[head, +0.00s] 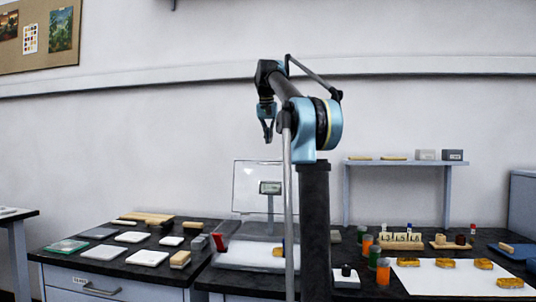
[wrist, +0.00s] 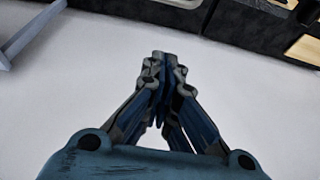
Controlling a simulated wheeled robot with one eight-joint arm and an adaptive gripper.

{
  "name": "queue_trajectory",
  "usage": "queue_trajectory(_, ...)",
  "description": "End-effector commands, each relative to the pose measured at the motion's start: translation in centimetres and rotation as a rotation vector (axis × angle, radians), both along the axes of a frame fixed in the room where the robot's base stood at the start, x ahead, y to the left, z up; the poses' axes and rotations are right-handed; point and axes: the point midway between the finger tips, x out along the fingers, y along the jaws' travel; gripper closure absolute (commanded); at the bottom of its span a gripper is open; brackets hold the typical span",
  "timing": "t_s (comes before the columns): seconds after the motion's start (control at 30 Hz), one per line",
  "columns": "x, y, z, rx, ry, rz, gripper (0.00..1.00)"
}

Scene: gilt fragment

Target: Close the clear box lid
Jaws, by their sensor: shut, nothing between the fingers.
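The clear box (head: 240,253) sits on the dark bench behind my arm's column. Its transparent lid (head: 246,205) stands upright at the back, open, with a small framed label or display showing in or behind it. An orange-yellow piece shows near the box's front, partly hidden by my arm. My gripper (head: 267,131) hangs high above the bench, above the raised lid's top edge in the picture, apart from it. In the wrist view my gripper (wrist: 162,58) has its fingers together, with nothing between them. The box is not clearly seen in the wrist view.
A left bench (head: 60,257) holds several pale tiles and wooden blocks. On the right bench are orange and green jars (head: 383,272), a white sheet (head: 450,278) with golden fragments, and numbered blocks. A shelf (head: 405,162) stands behind. The air around my gripper is clear.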

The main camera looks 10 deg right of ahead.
Motion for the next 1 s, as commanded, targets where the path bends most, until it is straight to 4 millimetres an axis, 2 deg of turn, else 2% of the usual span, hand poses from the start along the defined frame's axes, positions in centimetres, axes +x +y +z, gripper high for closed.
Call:
queue_trajectory(0.17, 0.7, -0.7, -1.8, 0.0, 0.0, -0.006, 1.0)
queue_trajectory(0.63, 3.2, -1.6, -9.3, 0.0, 0.0, -0.006, 1.0)
queue_trajectory(0.8, 0.9, -0.9, -9.1, 0.0, 0.0, -0.006, 1.0)
queue_trajectory(1.0, -0.4, -0.4, -9.1, 0.0, 0.0, -0.005, 1.0)
